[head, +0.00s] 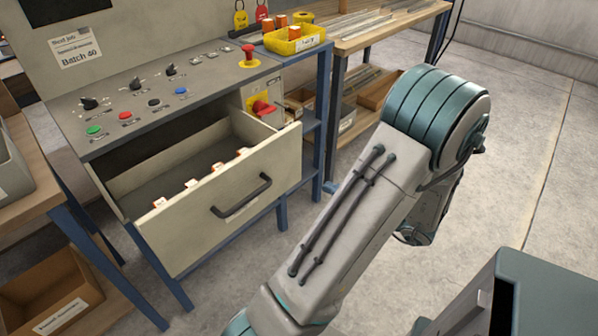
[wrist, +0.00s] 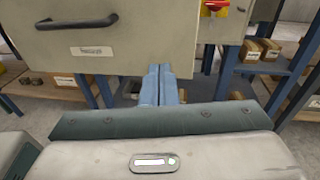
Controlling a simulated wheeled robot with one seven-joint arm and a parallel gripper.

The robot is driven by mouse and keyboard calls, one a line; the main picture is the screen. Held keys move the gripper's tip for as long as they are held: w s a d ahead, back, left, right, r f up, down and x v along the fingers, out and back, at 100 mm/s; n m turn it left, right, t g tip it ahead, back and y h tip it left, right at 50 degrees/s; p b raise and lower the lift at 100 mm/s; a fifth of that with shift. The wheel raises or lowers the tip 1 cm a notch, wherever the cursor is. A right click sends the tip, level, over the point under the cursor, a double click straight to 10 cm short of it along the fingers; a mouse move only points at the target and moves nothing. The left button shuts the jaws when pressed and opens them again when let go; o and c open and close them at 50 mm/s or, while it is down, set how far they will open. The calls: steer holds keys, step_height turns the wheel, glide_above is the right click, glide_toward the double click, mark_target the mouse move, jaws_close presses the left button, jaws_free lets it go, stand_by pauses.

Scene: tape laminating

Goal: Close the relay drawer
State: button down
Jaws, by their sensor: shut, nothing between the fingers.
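The relay drawer (head: 217,203) is pulled well out of the beige control cabinet in the head view, with a black bar handle (head: 241,196) on its front. Several small white-and-orange pieces lie inside along its front wall. In the wrist view the drawer front (wrist: 130,55) fills the upper left, with its handle (wrist: 76,23) and a white label. My gripper (wrist: 158,72) is shut and empty, pointing toward the lower right part of the drawer front. I cannot tell whether it touches.
The sloped panel above the drawer carries knobs and coloured buttons (head: 126,116). A red switch (head: 263,107) sits right of the drawer. A yellow bin (head: 294,40) stands on the cabinet top. Blue legs (head: 322,120) and wooden benches flank the cabinet. Open floor (head: 530,150) lies to the right.

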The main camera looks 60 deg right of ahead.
mark_target(298, 162)
steer(key=w+d+h, duration=0.1)
steer(key=w, duration=0.2)
steer(key=w+d+f+m+b, duration=0.1)
steer(key=w+d, duration=0.1)
steer(key=w, duration=0.2)
steer(key=w+d+m+h+b, duration=0.1)
steer(key=w+d, duration=0.1)
steer(key=w, duration=0.1)
steer(key=shift+w+f+h, duration=0.15)
steer(key=shift+f+h, duration=0.15)
